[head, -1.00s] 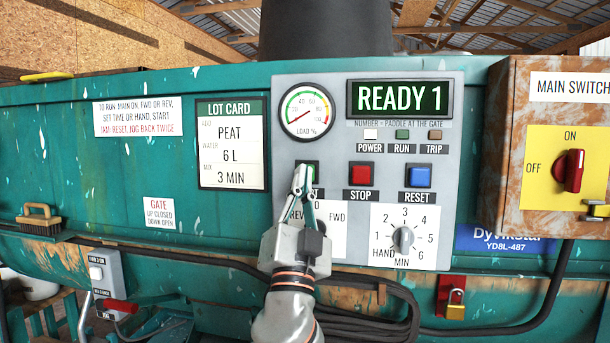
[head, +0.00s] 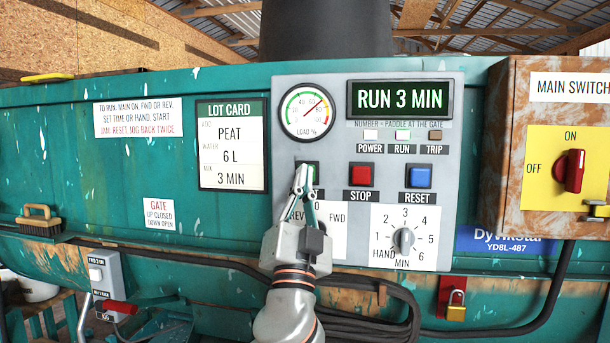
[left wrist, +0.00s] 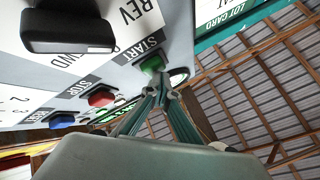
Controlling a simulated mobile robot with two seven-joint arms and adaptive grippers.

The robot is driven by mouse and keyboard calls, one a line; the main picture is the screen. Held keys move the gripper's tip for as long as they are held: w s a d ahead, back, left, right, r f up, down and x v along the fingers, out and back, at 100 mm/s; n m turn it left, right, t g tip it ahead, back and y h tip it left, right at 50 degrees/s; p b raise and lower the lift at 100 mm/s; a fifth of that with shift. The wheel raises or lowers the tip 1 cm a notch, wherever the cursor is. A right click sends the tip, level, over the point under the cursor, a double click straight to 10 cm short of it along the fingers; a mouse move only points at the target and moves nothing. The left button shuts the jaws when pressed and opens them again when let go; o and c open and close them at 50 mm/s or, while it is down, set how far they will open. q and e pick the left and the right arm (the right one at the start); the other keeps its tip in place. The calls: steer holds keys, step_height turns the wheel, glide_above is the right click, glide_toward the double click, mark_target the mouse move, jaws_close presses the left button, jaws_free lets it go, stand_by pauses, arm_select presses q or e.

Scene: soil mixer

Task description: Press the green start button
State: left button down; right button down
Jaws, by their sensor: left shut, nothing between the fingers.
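The green start button (left wrist: 152,64) shows in the left wrist view, with my left gripper's (left wrist: 165,92) shut fingertips right at it. In the head view my left gripper (head: 302,180) covers most of the start button (head: 315,171); only a dark green edge shows. The fingers are closed with nothing between them. Whether the tips still touch the button is hard to tell. The display (head: 401,99) reads RUN 3 MIN. The RUN lamp (head: 402,135) is lit pale green. The load gauge (head: 307,112) needle points up to the right. My right gripper is not in view.
The red stop button (head: 361,174) and blue reset button (head: 420,176) are to the right of the start button. Below are a direction switch, partly behind my gripper, and a timer knob (head: 403,239). The main switch (head: 570,171) is on a rusty box at right.

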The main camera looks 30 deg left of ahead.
arm_select(q)
steer(key=shift+s, duration=0.1)
steer(key=shift+s+d, duration=0.2)
steer(key=shift+s, duration=0.55)
steer(key=shift+s, duration=0.1)
steer(key=s, duration=0.2)
steer(key=s+d, duration=0.1)
steer(key=s, duration=0.1)
steer(key=shift+s+d+p, duration=0.15)
steer(key=shift+s+p, duration=0.2)
steer(key=shift+f, duration=0.1)
stand_by(0.5)
